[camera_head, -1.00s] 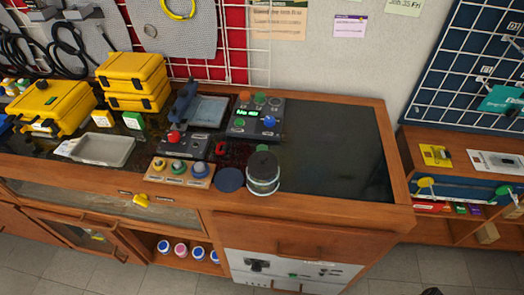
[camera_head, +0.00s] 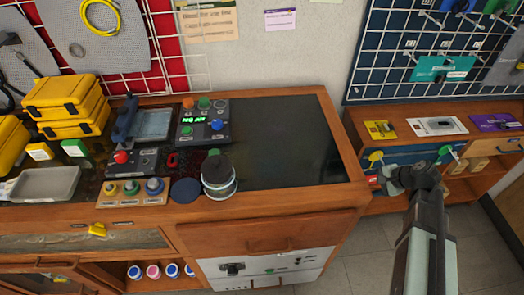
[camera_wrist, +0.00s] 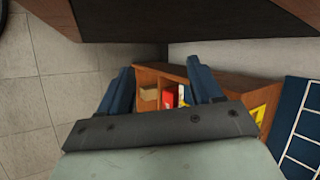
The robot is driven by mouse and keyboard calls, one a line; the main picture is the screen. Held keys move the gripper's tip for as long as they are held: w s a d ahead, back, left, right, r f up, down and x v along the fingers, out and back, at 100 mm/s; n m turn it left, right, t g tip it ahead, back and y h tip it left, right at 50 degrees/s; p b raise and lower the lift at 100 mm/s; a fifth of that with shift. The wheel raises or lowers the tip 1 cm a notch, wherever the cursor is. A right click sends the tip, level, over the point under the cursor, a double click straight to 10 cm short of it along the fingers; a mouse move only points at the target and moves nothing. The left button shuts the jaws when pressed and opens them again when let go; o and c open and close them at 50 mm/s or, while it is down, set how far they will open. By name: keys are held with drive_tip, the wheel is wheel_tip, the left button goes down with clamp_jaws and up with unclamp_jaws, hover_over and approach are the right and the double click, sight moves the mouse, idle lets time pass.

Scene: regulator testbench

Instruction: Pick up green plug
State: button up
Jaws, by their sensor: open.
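A wooden holder (camera_head: 132,199) at the front of the bench, left of the middle, carries a row of round plugs. In the head view my arm is at the lower right, beyond the bench's right end and far from the green plug. The green plug does not show in the wrist view.
A lidded-looking jar (camera_head: 218,178) and a dark blue disc (camera_head: 186,191) stand right of the holder. Behind are a control box (camera_head: 203,122) and a box with a red button (camera_head: 120,157). The dark benchtop (camera_head: 285,145) at right is clear. A grey tray (camera_head: 45,185) lies left.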

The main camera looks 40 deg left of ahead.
drive_tip(key=w+a+r+y, duration=0.1)
drive_tip(key=a+r, duration=0.2)
drive_tip(key=r, duration=0.4)
drive_tip(key=w+a+r+t+y, duration=0.1)
drive_tip(key=a+r, duration=0.2)
drive_tip(key=r, duration=0.4)
drive_tip(key=w+a+r+y, duration=0.1)
drive_tip(key=a+r, duration=0.3)
drive_tip(key=r, duration=0.2)
wheel_tip(320, 180, up, 8)
drive_tip(key=r+n+g+h, duration=0.15)
drive_tip(key=n+h, duration=0.85)
drive_tip(key=n, duration=1.1)
hover_over(213, 151)
drive_tip(key=f, duration=0.6)
drive_tip(key=d+f, duration=0.1)
drive_tip(key=f, duration=0.2)
drive_tip(key=shift+s, duration=0.3)
drive_tip(key=shift+w+a+f, duration=0.15)
drive_tip(key=shift+a+f, duration=0.05)
drive_tip(key=shift+f, duration=1.2)
drive_tip(key=shift+w+a+f, duration=0.1)
drive_tip(key=shift+a+f, duration=0.1)
drive_tip(key=shift+f, duration=1.2)
drive_tip(key=c, duration=1.1)
drive_tip(key=shift+r, duration=0.1)
